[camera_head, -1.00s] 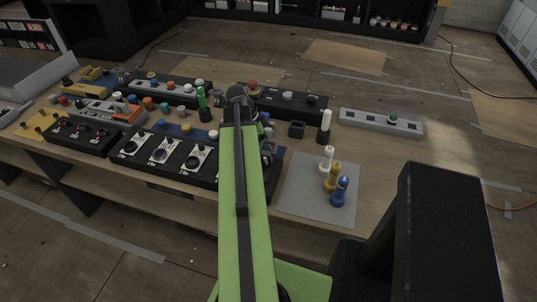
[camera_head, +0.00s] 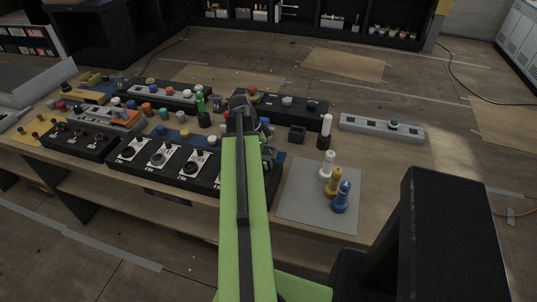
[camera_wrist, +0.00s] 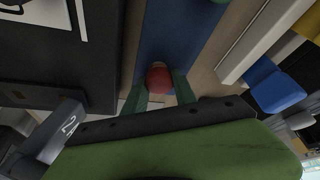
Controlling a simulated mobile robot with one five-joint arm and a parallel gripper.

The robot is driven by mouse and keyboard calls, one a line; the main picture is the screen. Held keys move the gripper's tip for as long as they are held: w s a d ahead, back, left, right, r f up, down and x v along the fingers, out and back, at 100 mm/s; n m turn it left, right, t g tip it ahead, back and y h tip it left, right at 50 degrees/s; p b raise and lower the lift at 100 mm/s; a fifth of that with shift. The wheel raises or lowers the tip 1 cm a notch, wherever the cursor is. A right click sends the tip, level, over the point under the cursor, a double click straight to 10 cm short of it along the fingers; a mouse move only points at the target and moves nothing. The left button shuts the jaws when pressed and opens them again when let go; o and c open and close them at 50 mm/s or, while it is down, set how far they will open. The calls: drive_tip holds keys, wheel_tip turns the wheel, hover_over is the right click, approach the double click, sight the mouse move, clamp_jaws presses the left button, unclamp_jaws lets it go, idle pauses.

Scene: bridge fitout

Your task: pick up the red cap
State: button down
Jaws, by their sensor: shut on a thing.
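The red cap (camera_wrist: 159,77) shows in the wrist view between the two green fingers of my gripper (camera_wrist: 160,92), which is shut on it. Its lower part is hidden by the fingers and the dark gripper body. A blue strip (camera_wrist: 172,35) lies behind the cap in that view; I cannot tell how far the cap is from it. In the head view my green arm reaches over the bench and hides the cap and most of the gripper.
A black panel (camera_wrist: 60,65) is left of the gripper and a blue block (camera_wrist: 272,85) right. In the head view, a grey mat (camera_head: 295,198) holds white, yellow and blue pieces. A grey strip (camera_head: 365,126) with a green button lies behind. Bare bench shows right of the mat.

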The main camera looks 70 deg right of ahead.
drive_tip(key=shift+r, duration=0.1)
wheel_tip(320, 180, up, 10)
drive_tip(key=p, duration=1)
